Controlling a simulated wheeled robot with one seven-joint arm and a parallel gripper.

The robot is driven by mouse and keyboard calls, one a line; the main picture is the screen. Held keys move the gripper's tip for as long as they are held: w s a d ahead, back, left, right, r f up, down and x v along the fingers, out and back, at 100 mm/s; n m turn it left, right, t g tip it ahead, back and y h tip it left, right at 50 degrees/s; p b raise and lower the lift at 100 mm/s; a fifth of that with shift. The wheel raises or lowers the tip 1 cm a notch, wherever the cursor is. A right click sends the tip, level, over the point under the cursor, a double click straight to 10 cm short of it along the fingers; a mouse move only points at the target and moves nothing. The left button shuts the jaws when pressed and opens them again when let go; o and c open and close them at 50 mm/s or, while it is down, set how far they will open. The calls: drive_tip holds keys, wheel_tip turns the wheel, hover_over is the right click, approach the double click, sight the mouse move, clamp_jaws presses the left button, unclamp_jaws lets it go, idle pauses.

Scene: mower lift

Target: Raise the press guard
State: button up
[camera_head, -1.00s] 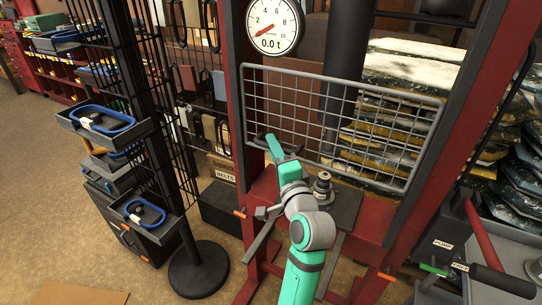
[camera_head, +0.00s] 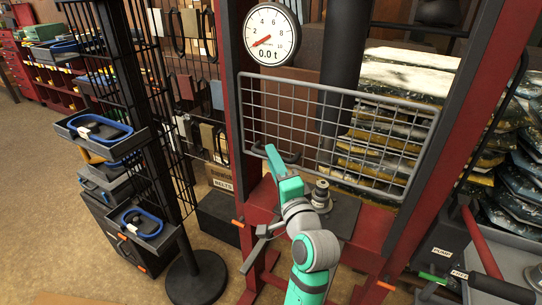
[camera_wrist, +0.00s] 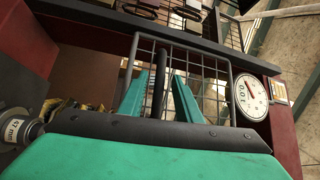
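The press guard (camera_head: 345,118) is a grey wire-mesh panel in a tube frame, hanging across the front of the red press. It also shows in the wrist view (camera_wrist: 210,68). A dark bar handle (camera_wrist: 160,72) runs along the guard's lower left part. My green gripper (camera_head: 272,152) is at that handle. In the wrist view its two fingers (camera_wrist: 158,84) stand apart, one on each side of the handle, with visible gaps. I cannot tell whether either finger touches it. The guard's lower edge is above the press bed, and a metal part (camera_head: 320,195) stands on the bed behind my arm.
A round gauge (camera_head: 270,33) reading 0.0 t is at the press top. A black rack (camera_head: 125,130) with blue-handled trays stands at left. Stacked bags (camera_head: 395,75) fill the area behind the guard. A grey cart (camera_head: 475,260) with a pump handle is at lower right.

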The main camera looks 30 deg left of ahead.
drive_tip(key=v, duration=0.8)
drive_tip(key=shift+s+d, duration=0.15)
drive_tip(key=shift+s, duration=0.05)
drive_tip(key=shift+w, duration=0.15)
